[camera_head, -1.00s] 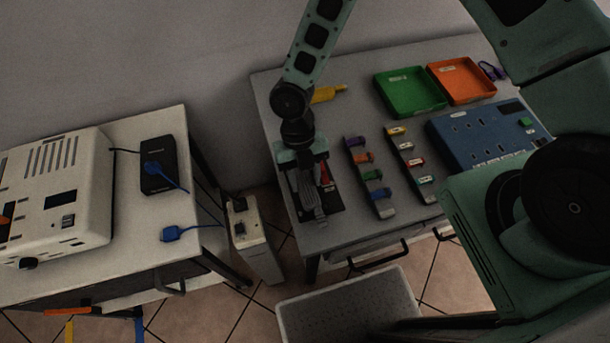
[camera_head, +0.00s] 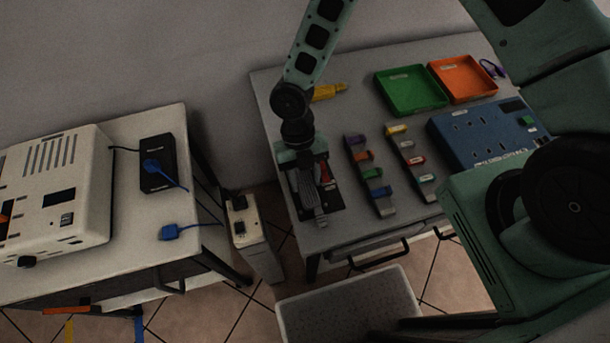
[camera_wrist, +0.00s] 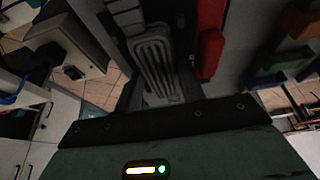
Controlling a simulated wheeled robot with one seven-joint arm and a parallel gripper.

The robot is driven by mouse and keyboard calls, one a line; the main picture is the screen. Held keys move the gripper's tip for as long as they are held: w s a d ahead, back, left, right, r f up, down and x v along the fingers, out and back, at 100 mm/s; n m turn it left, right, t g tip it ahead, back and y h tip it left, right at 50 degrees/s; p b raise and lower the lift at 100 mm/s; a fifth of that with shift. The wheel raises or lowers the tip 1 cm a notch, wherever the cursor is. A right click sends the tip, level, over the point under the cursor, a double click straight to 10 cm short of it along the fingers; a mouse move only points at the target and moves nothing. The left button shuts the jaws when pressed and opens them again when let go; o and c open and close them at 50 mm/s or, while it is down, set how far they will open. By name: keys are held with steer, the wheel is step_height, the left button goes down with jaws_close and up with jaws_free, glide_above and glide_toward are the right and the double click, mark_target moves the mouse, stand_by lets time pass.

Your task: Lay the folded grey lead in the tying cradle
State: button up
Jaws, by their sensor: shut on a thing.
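The folded grey lead (camera_head: 319,211) is a flattened bundle of parallel loops at the left end of the grey bench. It also shows large in the wrist view (camera_wrist: 154,62). My gripper (camera_head: 309,188) points down at it and is shut on it. A dark base (camera_head: 336,207) with a red part (camera_head: 325,172) lies under and beside the lead; it looks like the tying cradle. The red part stands right of the lead in the wrist view (camera_wrist: 209,50). My gripper hides much of the cradle, and I cannot tell whether the lead rests on it.
Two racks of coloured clips (camera_head: 368,177) (camera_head: 412,162) stand close to the right. Green (camera_head: 408,108) and orange trays (camera_head: 462,98) and a blue socket panel (camera_head: 470,150) lie farther right. A white power unit (camera_head: 250,235) stands in the gap left of the bench.

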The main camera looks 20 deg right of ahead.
steer(key=o, duration=1.1)
step_height(320, 180, up, 9)
steer(key=p, duration=0.7)
stand_by(0.4)
